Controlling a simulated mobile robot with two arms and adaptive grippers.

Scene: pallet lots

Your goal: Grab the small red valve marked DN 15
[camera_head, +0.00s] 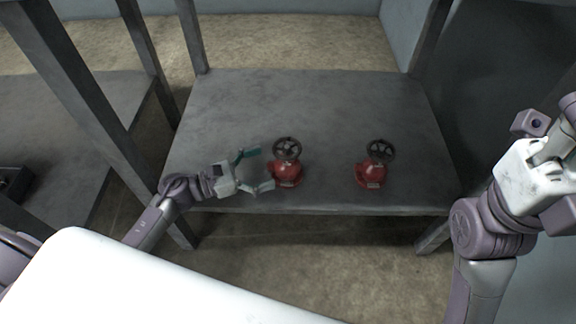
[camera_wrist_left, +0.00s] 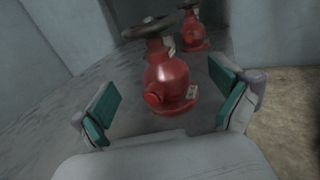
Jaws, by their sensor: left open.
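Two red valves with dark handwheels stand upright on a grey shelf (camera_head: 310,100). The left valve (camera_head: 287,172) is close in front of my left gripper (camera_head: 262,170). The right valve (camera_head: 371,174) stands apart from it, near the shelf's front right. In the left wrist view the near valve (camera_wrist_left: 168,80) sits between and beyond the open teal-padded fingers, and the other valve (camera_wrist_left: 193,34) is behind it. Both valves carry small pale labels, too small to read, so I cannot tell which is DN 15. My left gripper is open and empty. My right gripper's fingers are not in view.
Grey posts (camera_head: 193,38) rise at the shelf's corners. Another grey shelf (camera_head: 80,125) stands at the left with a dark box (camera_head: 14,180) on it. The rear of the middle shelf is clear.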

